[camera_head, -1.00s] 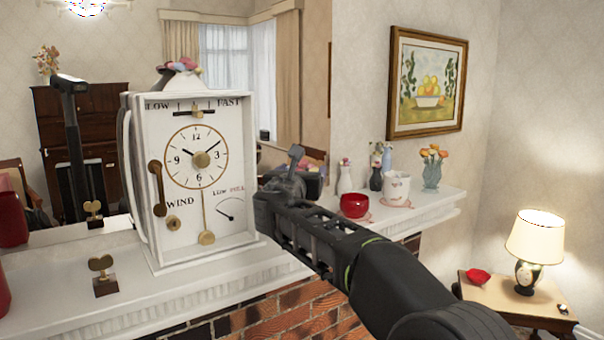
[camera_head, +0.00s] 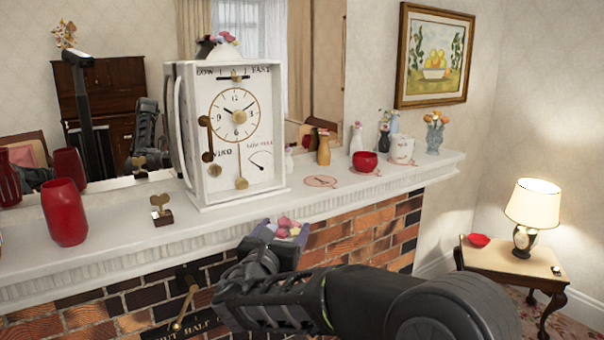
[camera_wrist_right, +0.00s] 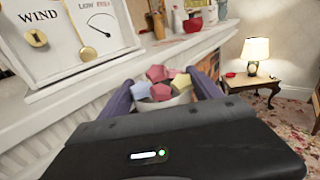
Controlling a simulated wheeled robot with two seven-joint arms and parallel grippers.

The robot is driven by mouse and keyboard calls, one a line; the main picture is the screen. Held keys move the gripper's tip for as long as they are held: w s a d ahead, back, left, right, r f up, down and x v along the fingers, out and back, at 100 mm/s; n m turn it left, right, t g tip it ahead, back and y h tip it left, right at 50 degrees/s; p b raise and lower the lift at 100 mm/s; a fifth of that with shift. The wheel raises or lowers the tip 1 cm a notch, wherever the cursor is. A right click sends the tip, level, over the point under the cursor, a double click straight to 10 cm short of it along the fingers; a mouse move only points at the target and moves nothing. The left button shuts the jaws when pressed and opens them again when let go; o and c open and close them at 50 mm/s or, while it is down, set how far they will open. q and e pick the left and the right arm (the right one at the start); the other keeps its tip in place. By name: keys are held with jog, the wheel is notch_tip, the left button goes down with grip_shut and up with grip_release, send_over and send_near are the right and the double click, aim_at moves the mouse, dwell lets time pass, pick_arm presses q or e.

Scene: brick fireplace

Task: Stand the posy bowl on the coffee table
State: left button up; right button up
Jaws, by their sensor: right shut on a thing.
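The posy bowl (camera_wrist_right: 182,101) is a small pale bowl filled with pink, red, yellow and blue blooms. My right gripper (camera_wrist_right: 176,92) is shut on it, with a purple-grey finger on each side. In the head view the blooms (camera_head: 285,226) show beyond the wrist, below the mantel edge and in front of the brick, while the bowl is mostly hidden. It is held in the air. A wooden table (camera_head: 512,278) stands at the lower right; I cannot tell whether it is the coffee table. My left gripper is not in view.
The white mantelpiece (camera_head: 110,247) holds a large white clock (camera_head: 240,160), a red vase (camera_head: 64,212), a brass key (camera_head: 160,208), a red bowl (camera_head: 364,162) and several vases. The wooden table bears a lit lamp (camera_head: 532,205) and red dish (camera_head: 479,240); its front top has clear room.

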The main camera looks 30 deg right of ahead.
jog(key=s+a+f, duration=0.4)
jog(key=a+f, duration=0.2)
jog(key=f, duration=0.3)
jog(key=s+a+f, duration=0.4)
jog(key=a+f, duration=0.2)
jog(key=f, duration=0.4)
jog(key=s+a+f, duration=0.4)
jog(key=a+f, duration=0.2)
jog(key=f, duration=0.3)
jog(key=shift+a+f+m+g+h, duration=0.15)
jog(key=shift+a+m+g+h, duration=0.15)
jog(key=shift+a+g, duration=0.1)
jog(key=shift+d, duration=0.1)
